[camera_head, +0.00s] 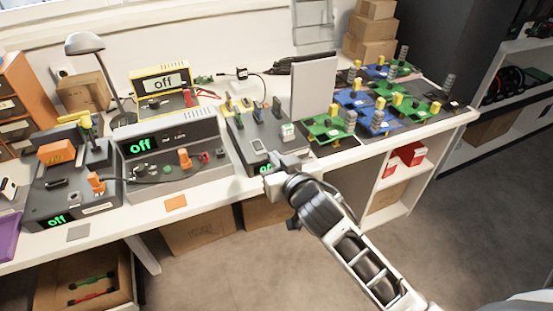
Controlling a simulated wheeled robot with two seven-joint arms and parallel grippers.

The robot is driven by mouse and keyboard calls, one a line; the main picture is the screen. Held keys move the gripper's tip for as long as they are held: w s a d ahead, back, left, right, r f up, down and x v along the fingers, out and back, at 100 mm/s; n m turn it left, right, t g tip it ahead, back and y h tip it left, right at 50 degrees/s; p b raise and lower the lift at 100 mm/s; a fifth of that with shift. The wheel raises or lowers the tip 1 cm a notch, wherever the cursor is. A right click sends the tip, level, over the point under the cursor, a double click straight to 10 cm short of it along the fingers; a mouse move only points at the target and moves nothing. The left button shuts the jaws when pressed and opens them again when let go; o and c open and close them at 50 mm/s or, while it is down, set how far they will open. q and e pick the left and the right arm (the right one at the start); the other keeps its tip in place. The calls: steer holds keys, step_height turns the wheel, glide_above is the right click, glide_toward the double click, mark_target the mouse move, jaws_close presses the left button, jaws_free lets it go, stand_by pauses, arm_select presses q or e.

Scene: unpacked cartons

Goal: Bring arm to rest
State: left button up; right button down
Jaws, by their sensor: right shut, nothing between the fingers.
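My right arm (350,245) reaches in from the lower right, stretched toward the white workbench. My right gripper (272,180) is shut and empty. In the picture it lies at the bench's front edge, just in front of a dark device box (262,140) with a green display. Whether it touches the box or the bench cannot be told. My left gripper is not in view.
The white bench (215,195) also holds a grey device (172,155) reading "off", another device (72,190) at left, and several green and blue circuit boards (330,127) at right. Cartons (200,232) stand below. The floor (270,270) in front is clear.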

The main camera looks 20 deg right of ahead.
stand_by(0.3)
steer(key=s+a+f+n+g+y, duration=0.1)
steer(key=s+f+g, duration=0.1)
steer(key=s+f, duration=0.5)
steer(key=s+a+f+n+g+y, duration=0.1)
steer(key=s+f, duration=0.6)
steer(key=s, duration=0.7)
steer(key=shift+a+g, duration=0.7)
steer(key=shift+g, duration=0.2)
